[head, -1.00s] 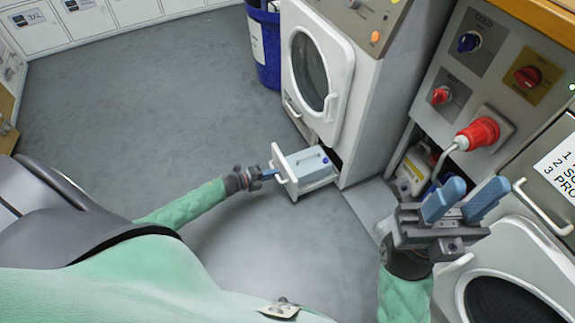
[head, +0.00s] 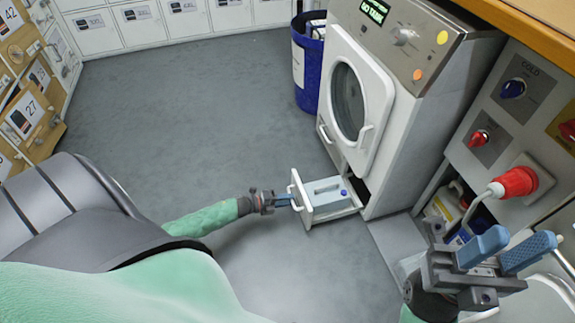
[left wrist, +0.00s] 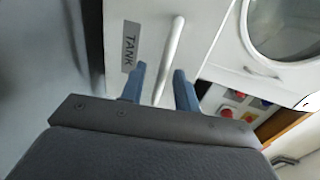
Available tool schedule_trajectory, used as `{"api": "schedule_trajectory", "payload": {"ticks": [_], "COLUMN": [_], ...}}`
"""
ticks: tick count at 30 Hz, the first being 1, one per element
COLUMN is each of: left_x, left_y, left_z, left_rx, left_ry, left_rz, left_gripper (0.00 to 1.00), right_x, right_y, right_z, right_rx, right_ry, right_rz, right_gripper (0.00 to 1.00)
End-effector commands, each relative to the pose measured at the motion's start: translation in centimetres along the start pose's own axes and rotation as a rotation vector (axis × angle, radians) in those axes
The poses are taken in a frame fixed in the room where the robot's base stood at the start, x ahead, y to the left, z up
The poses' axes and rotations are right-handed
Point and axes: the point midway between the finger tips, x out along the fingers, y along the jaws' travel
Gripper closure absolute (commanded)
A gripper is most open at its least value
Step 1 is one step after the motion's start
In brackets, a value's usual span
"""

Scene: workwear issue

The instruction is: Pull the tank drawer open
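The tank drawer (head: 327,213) stands pulled out from the foot of the white dryer-like machine, with a grey-blue tank (head: 327,192) inside it. Its front, labelled TANK (left wrist: 129,47), and its white bar handle (left wrist: 170,57) show in the left wrist view. My left gripper (head: 292,200) is at the handle. Its blue fingers (left wrist: 159,88) are apart, one on each side of the bar, with gaps visible. My right gripper (head: 505,252) is open and empty at the lower right, away from the drawer.
The machine (head: 400,110) has a closed round-window door above the drawer. A blue bin (head: 309,75) stands behind it. A panel with knobs and a red plug (head: 516,182) is at right. Floor (head: 200,120) left of the drawer is clear.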

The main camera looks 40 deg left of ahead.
Motion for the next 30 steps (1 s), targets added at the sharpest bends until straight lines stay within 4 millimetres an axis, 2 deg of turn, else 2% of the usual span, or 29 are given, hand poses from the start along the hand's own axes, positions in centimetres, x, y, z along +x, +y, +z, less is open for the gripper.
{"api": "schedule_trajectory", "payload": {"ticks": [9, 21, 25, 30], "left_x": [-0.4, -6.1, -7.3, -7.9], "left_y": [-0.2, -0.1, -0.1, 0.0], "left_z": [0.0, 0.0, 0.1, 0.0], "left_rx": [0.0, -0.002, 0.0, 0.0], "left_ry": [0.0, -0.002, -0.002, -0.001], "left_rz": [-0.002, 0.0, -0.001, -0.001], "left_gripper": [0.69, 0.69, 0.69, 0.69], "right_x": [0.0, 1.9, 2.2, 2.2], "right_y": [0.0, 0.3, 0.3, 0.4], "right_z": [0.0, -0.2, -0.2, -0.2], "right_rx": [0.0, 0.008, 0.008, 0.006], "right_ry": [-0.005, 0.028, 0.034, 0.034], "right_rz": [0.004, 0.015, 0.02, 0.027], "right_gripper": [0.64, 0.64, 0.64, 0.64]}}
